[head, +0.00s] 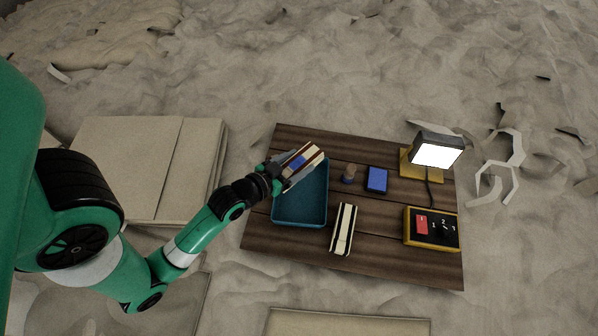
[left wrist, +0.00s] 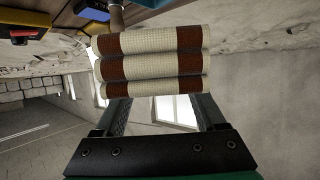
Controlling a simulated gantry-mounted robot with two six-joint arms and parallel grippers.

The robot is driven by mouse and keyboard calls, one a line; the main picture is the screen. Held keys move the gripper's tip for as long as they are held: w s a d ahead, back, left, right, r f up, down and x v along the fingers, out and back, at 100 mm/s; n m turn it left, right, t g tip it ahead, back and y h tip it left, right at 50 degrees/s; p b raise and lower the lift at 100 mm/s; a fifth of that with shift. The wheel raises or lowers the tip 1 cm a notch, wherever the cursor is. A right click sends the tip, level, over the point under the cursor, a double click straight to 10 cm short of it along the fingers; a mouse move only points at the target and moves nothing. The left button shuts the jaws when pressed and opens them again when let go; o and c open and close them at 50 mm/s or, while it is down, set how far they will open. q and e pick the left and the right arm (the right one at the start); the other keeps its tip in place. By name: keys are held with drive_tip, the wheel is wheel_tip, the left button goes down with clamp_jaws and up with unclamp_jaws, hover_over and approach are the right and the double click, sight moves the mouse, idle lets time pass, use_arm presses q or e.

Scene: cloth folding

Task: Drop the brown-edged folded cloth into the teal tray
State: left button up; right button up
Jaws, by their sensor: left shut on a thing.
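The brown-edged folded cloth (head: 312,152) is cream with brown bands. My left gripper (head: 287,174) is shut on it and holds it over the far part of the teal tray (head: 300,222). In the left wrist view the cloth (left wrist: 152,66) shows as several stacked rolls between the fingers (left wrist: 160,112). The tray stands on the left side of the wooden table, and the part of its floor in sight looks empty. Its far left part is hidden by my gripper and the cloth. My right gripper is not in view.
On the wooden table (head: 385,270) a cream cloth with dark stripes (head: 343,229) lies right of the tray. A small brown object (head: 348,173), a blue block (head: 376,180), a lit lamp (head: 437,151) and a yellow-edged box (head: 431,229) stand farther right.

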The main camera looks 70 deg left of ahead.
use_arm(q)
drive_tip(key=shift+f, duration=0.45)
wheel_tip(320, 180, down, 5)
drive_tip(key=b, duration=0.4)
drive_tip(key=shift+b, duration=0.3)
drive_tip(key=o, duration=1.5)
drive_tip(key=shift+o, duration=0.2)
drive_tip(key=v, duration=1.1)
drive_tip(key=shift+s+d, duration=0.15)
drive_tip(key=shift+s, duration=0.15)
